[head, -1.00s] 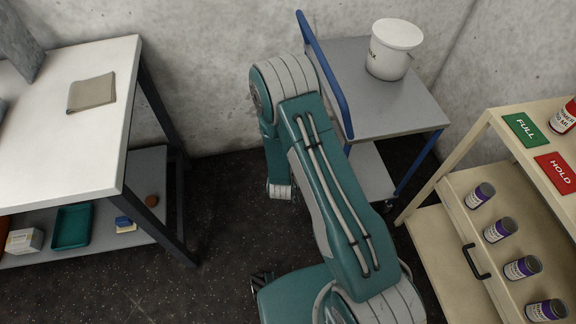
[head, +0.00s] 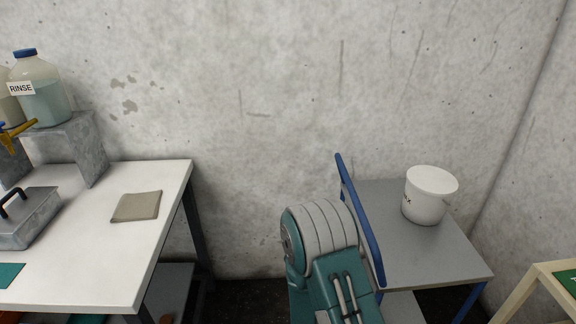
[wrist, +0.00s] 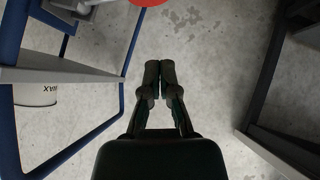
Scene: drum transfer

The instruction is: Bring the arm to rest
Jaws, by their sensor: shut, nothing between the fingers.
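My gripper (wrist: 159,72) shows in the wrist view, its two dark fingers together with nothing between them. It points towards a bare, mottled grey surface and touches nothing that I can see. In the head view only my teal and grey arm shows at the lower middle, beside the blue rail of a grey trolley (head: 400,250). My gripper is hidden in that view.
A white bucket (head: 429,197) stands on the trolley; it shows upside down in the wrist view (wrist: 36,94). A white table (head: 95,265) at left holds a folded cloth (head: 136,206), a metal box (head: 30,220) and a RINSE bottle (head: 42,90).

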